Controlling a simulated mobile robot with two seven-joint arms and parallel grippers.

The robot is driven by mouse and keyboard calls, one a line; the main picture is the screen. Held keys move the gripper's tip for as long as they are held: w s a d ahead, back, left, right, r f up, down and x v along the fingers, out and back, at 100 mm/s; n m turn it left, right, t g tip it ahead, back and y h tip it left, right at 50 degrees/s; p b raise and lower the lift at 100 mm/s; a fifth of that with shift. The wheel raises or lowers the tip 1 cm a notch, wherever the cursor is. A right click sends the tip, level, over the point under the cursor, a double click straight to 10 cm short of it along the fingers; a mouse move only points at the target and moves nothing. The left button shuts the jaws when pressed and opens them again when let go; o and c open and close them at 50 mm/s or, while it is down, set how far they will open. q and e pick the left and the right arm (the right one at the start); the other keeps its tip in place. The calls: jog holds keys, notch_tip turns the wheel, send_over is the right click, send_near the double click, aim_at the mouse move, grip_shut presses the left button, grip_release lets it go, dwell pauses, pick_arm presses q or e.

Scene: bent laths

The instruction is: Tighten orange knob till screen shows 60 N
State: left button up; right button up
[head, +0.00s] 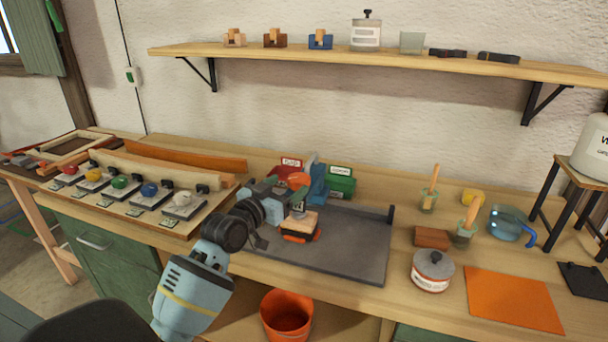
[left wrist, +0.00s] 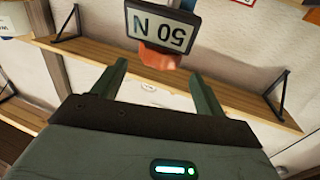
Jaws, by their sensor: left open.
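The orange knob (head: 298,180) is at the middle of the bench, beside an upright blue piece. In the left wrist view an orange part, likely this knob (left wrist: 155,57), shows partly behind the screen. The screen (left wrist: 160,27) appears upside down and reads 50 N. My left gripper (head: 276,190) is just left of the knob in the head view. In the left wrist view its two fingers (left wrist: 158,72) are apart, with the orange part in line with the gap; I cannot tell whether they touch it. My right gripper is not in view.
A dark grey mat (head: 350,255) holds a wooden block (head: 300,221) just in front of the gripper. Red and green boxes (head: 341,187) stand behind. Several stations with coloured knobs (head: 119,182) stand left. A lidded pot (head: 432,270) and orange sheet (head: 515,299) are right.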

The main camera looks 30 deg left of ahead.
aim_at(304, 175)
pick_arm(q)
jog(key=shift+w, duration=0.35)
jog(key=shift+w+d, duration=0.1)
jog(key=shift+w, duration=3.45)
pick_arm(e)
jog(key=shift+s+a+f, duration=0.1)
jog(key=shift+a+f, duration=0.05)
pick_arm(q)
jog(key=c, duration=1)
jog(key=shift+f+b, duration=0.15)
jog(key=shift+b, duration=0.2)
jog(key=m+h+b, duration=0.2)
jog(key=h+b, duration=0.1)
jog(key=shift+f, duration=0.15)
jog(key=shift+d+r+m+g+h+b, duration=0.2)
jog(key=shift+r+m+g+h+b, duration=0.1)
jog(key=shift+h+b, duration=0.25)
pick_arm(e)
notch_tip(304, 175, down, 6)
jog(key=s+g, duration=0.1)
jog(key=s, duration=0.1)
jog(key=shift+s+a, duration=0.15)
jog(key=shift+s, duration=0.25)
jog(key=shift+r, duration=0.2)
pick_arm(q)
jog(key=o, duration=1)
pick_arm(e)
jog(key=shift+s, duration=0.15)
